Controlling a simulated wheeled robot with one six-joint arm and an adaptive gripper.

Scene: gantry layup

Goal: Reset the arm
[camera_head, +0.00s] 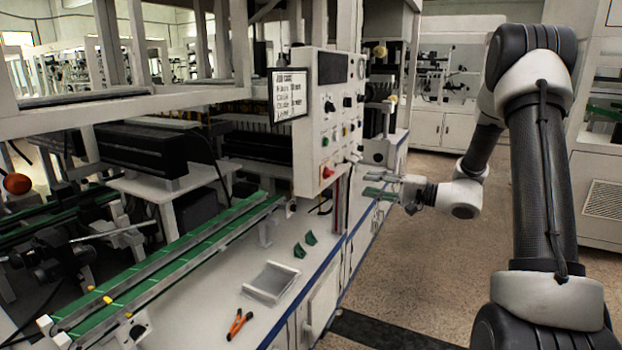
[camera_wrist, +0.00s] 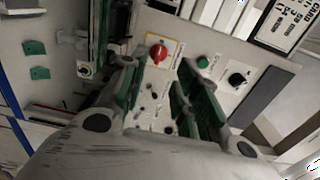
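My arm reaches out from the right side of the head view. My gripper (camera_head: 378,186) is at its end, to the right of the white control panel (camera_head: 318,135) and apart from it in the picture. Its two green-padded fingers stand apart with nothing between them. In the wrist view the gripper (camera_wrist: 163,88) is open and empty, pointing at the panel face. A red knob (camera_wrist: 158,53), a green button (camera_wrist: 203,62) and a black knob (camera_wrist: 238,78) show beyond the fingers. I cannot tell the exact distance to the panel.
A green conveyor (camera_head: 180,262) runs along the white bench. Orange-handled pliers (camera_head: 239,324), a clear tray (camera_head: 271,282) and two small green parts (camera_head: 305,245) lie on the bench. The floor (camera_head: 420,270) right of the bench is open.

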